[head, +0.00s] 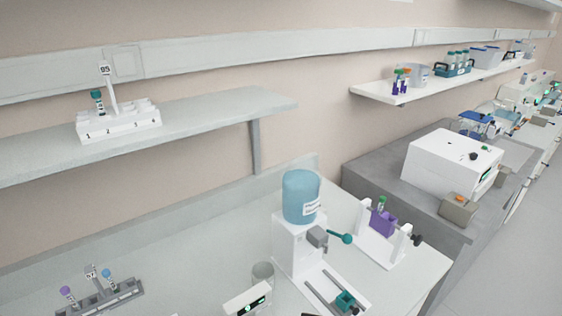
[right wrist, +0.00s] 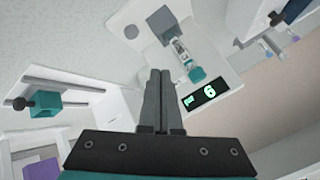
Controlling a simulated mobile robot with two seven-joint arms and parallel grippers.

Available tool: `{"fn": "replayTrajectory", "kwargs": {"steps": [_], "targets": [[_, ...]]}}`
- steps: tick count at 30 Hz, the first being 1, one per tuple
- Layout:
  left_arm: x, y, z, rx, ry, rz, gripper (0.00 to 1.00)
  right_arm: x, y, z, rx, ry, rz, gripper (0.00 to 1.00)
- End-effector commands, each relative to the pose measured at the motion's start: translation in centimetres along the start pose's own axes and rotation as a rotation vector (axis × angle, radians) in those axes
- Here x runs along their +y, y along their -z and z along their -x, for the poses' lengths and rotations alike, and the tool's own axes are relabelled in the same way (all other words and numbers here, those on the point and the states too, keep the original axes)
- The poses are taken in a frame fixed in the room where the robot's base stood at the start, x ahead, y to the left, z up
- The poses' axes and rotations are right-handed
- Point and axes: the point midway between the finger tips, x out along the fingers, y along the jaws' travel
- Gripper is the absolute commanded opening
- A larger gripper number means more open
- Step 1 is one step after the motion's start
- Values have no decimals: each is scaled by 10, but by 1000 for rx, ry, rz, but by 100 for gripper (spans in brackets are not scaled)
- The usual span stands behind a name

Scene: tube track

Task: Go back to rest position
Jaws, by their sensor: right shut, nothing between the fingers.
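My right gripper (right wrist: 160,95) shows in the right wrist view with its two dark fingers together and nothing between them. Beyond the fingertips is a white device with a lit green display reading 6 (right wrist: 208,93). A teal-capped tube (right wrist: 187,62) stands or lies at that device, apart from my fingers. In the head view a white device with a green display (head: 248,301) sits at the bottom edge. Neither of my grippers shows in the head view.
A blue-topped dispenser (head: 302,198) and a purple holder with a green-capped tube (head: 382,222) stand on the bench. A grey rack (head: 105,302) is at lower left. A white numbered rack (head: 120,122) sits on the left shelf. A white box device (head: 450,165) stands right.

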Motion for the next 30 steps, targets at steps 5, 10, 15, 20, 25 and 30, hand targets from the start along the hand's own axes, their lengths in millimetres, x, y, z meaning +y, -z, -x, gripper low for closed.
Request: {"fn": "replayTrajectory", "kwargs": {"steps": [5,10,15,20,25,30], "targets": [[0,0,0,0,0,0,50,-13,-16,20,-18,-25,63,0],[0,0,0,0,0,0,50,0,-33,64,-56,-132,161,0],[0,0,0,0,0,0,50,31,-49,110,-121,-260,227,0],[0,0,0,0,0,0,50,56,-66,146,-192,-352,258,0],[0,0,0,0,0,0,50,78,-85,183,-272,-436,278,0],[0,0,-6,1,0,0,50,99,-104,192,-334,-485,290,0]]}}
